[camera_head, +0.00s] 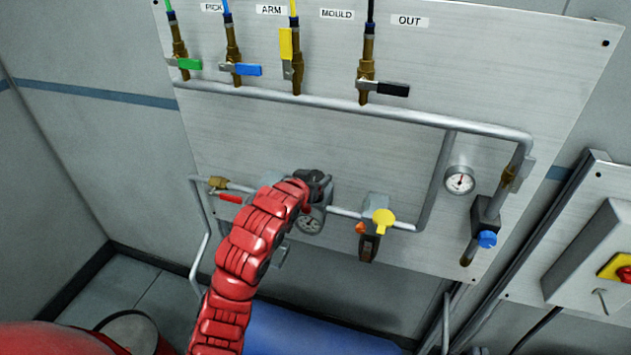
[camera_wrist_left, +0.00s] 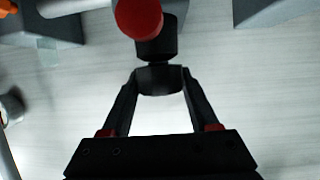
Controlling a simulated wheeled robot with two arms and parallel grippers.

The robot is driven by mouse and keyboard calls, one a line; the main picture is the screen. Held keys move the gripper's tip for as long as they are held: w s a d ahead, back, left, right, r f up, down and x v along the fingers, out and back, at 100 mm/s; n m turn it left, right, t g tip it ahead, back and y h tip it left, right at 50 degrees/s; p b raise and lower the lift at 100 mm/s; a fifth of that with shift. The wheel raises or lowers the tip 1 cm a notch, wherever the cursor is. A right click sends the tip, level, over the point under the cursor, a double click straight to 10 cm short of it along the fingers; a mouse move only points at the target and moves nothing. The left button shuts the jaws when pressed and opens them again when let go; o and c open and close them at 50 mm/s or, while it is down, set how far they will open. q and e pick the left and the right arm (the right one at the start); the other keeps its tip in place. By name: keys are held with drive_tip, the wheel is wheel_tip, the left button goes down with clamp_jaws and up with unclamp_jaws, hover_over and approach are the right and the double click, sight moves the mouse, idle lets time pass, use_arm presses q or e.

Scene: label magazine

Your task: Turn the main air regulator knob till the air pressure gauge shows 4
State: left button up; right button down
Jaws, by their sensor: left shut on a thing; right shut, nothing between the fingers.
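My left gripper (camera_head: 318,184) is at the pipework on the metal panel, at the end of the red arm. In the left wrist view, its two dark fingers (camera_wrist_left: 160,84) are closed around a short dark round knob (camera_wrist_left: 159,74), apparently the main air regulator knob. The arm and gripper hide the knob in the head view. My right gripper is not in view.
A yellow knob (camera_head: 383,217) is on the pipe just right of my gripper, and a blue knob (camera_head: 487,239) lies further right. A red-handled valve (camera_head: 230,198) is to the left. Coloured-handle valves line the top. A red round part (camera_wrist_left: 138,16) is beyond the held knob.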

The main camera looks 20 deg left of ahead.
use_arm(q)
drive_tip(key=n+y+b, duration=0.2)
drive_tip(key=b, duration=0.2)
drive_tip(key=n+g+y+b, duration=0.1)
drive_tip(key=n+y+b, duration=0.1)
drive_tip(key=b, duration=0.3)
drive_tip(key=n+y+b, duration=0.3)
drive_tip(key=b, duration=0.1)
drive_tip(key=shift+d+f+g+y, duration=0.2)
drive_tip(key=shift+f+g+y, duration=0.15)
drive_tip(key=shift+g+y, duration=0.05)
drive_tip(key=shift+r+n+g+y+b, duration=0.1)
drive_tip(key=shift+n+g+y+b, duration=0.3)
drive_tip(key=shift+n+y+b, duration=0.2)
drive_tip(key=shift+a+r+n+g+y, duration=0.15)
drive_tip(key=shift+r+n+g+y, duration=0.05)
drive_tip(key=shift+n+g+y, duration=0.5)
drive_tip(key=shift+b, duration=0.3)
drive_tip(key=o, duration=1.4)
drive_tip(key=shift+a, duration=0.1)
